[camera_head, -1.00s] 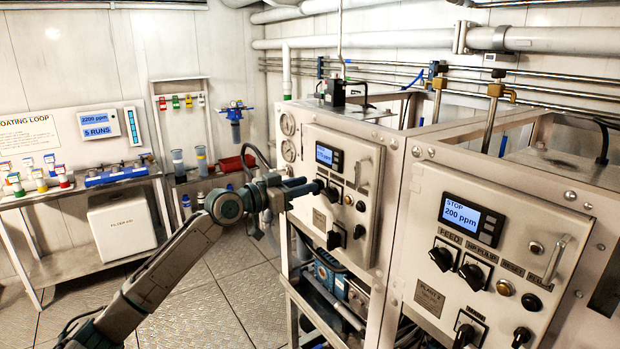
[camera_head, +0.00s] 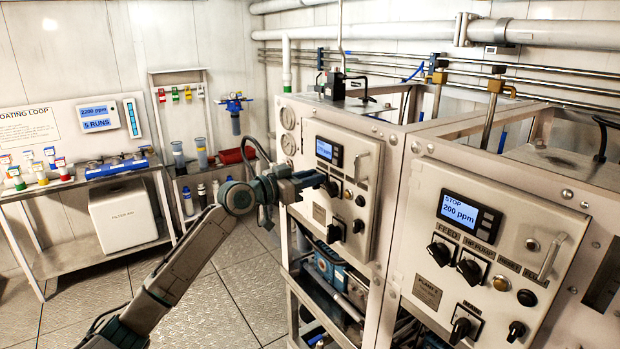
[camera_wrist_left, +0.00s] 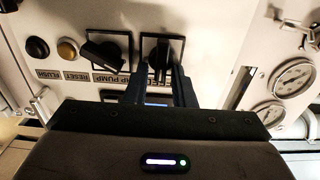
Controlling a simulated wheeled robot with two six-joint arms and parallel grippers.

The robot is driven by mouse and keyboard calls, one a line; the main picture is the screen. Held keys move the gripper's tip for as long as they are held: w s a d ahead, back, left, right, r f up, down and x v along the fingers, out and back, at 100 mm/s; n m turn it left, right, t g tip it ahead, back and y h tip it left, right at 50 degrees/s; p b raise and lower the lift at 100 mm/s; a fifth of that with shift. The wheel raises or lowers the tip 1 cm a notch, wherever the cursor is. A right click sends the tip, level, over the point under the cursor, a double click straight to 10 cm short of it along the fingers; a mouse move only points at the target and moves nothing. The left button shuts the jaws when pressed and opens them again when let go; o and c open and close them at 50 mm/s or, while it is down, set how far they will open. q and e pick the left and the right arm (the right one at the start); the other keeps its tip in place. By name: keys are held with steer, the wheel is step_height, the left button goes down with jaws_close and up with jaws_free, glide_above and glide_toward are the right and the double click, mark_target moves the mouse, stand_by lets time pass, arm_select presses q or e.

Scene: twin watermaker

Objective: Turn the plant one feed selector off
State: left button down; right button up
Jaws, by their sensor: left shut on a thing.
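The plant one panel (camera_head: 349,160) is the farther of two upright control panels in the head view. My left gripper (camera_head: 316,180) reaches it from the left, just below its small lit display (camera_head: 328,152). In the left wrist view, the picture is upside down, and the gripper (camera_wrist_left: 160,88) is shut on the black feed selector knob (camera_wrist_left: 157,48). The finger tips partly cover the knob and its label, so its exact setting is hard to read. The HP pump knob (camera_wrist_left: 103,54) sits beside it, clear of the fingers. In the head view the gripper hides the feed selector.
Reset (camera_wrist_left: 67,50) and flush (camera_wrist_left: 38,47) buttons lie along the same row. Pressure gauges (camera_head: 288,131) are at the panel's left. The plant two panel (camera_head: 478,235) shows STOP, 200 ppm. A bench (camera_head: 85,182) stands at far left, with open floor before it.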

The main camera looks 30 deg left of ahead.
arm_select(q)
steer(key=shift+w+a+f+n+p, duration=0.15)
steer(key=shift+n+p, duration=0.4)
steer(key=shift+n, duration=1.4)
steer(key=shift+a+f+n+p, duration=0.15)
steer(key=shift+n+p, duration=0.45)
steer(key=shift+n, duration=1.4)
steer(key=shift+w+a+n+p, duration=0.1)
steer(key=shift+a+n+p, duration=0.3)
steer(key=shift+n, duration=1.55)
steer(key=shift+d, duration=0.15)
steer(key=c, duration=1.5)
jaws_free()
steer(key=shift+s+f, duration=0.1)
